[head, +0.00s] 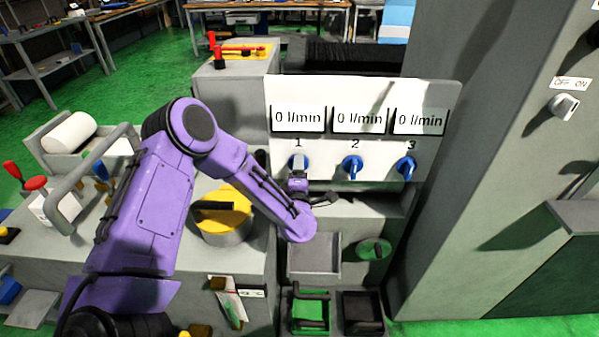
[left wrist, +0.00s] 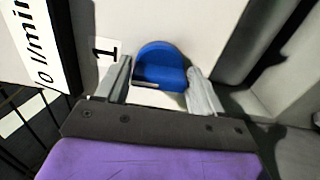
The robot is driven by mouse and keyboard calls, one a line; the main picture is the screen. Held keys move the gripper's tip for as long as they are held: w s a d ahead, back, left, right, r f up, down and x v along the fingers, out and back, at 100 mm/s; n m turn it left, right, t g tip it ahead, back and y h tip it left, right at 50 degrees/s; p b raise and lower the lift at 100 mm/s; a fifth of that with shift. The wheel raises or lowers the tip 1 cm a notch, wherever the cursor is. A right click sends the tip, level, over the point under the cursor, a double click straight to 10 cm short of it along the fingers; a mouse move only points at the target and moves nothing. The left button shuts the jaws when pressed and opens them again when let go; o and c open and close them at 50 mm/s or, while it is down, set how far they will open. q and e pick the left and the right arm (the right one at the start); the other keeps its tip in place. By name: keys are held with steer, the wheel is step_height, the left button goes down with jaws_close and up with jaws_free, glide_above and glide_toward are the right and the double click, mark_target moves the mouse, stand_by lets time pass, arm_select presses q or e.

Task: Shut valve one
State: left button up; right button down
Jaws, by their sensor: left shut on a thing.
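Valve one is a blue knob (head: 291,162) under the number 1 on the white panel (head: 372,96), mostly hidden by my gripper in the head view. The left wrist view shows the blue knob (left wrist: 160,62) between the two fingers. My left gripper (head: 298,173) is at the panel, its fingers (left wrist: 160,84) shut on the knob. The display (head: 298,119) above valve one reads 0 l/min. My right gripper is not in view.
The blue knobs of valve two (head: 352,166) and valve three (head: 405,167) are to the right; their displays also read 0 l/min. A grey cabinet with a switch (head: 563,105) stands at the right. Below the panel are grey bins (head: 314,258).

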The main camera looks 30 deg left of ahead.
arm_select(q)
steer(key=shift+m, duration=0.4)
steer(key=o, duration=1)
steer(key=b+v, duration=0.2)
steer(key=v, duration=0.8)
steer(key=shift+s+d, duration=0.1)
steer(key=shift+s, duration=0.15)
steer(key=shift+f, duration=0.1)
